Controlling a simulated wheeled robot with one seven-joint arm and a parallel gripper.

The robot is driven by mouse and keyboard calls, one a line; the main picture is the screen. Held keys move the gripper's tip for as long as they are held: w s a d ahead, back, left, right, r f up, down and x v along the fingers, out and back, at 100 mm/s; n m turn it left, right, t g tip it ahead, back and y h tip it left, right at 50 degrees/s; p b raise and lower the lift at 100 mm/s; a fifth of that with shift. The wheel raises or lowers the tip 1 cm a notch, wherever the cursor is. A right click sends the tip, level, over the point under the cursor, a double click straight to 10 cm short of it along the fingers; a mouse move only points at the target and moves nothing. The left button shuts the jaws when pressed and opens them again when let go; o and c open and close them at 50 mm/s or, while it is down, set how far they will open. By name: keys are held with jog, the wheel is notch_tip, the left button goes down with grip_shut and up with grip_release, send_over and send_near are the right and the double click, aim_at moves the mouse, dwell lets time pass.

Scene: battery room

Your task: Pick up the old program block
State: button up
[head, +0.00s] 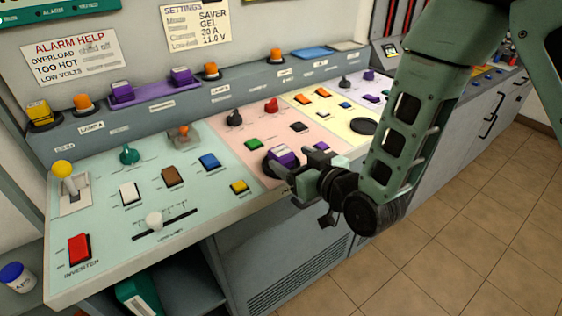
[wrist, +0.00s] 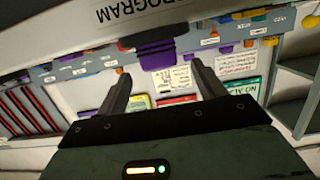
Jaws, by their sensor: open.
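A purple block with a pale top (head: 284,156), which I take for the old program block, sits in a dark holder on the pink part of the sloping console. My gripper (head: 298,166) is open at the console's front edge, its fingers close around or beside this block; contact cannot be told. In the wrist view the open fingers (wrist: 160,68) point toward a dark purple block (wrist: 156,44) beside the printed word PROGRAM. Part of the block is hidden by my gripper in the head view.
Purple blocks (head: 121,93) stand on the back ledge with orange lamps (head: 82,102). Switches, a red knob (head: 271,105) and a yellow-topped lever (head: 63,170) stand up from the console (head: 107,231). The tiled floor (head: 450,215) at right is clear.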

aim_at(287, 158)
jog(key=shift+f+p+x, duration=0.15)
jog(key=shift+p+x, duration=0.25)
jog(key=shift+x, duration=1)
jog(key=shift+f+p+x, duration=0.15)
jog(key=shift+p+x, duration=0.25)
jog(key=shift+x, duration=0.95)
jog(key=c, duration=1.1)
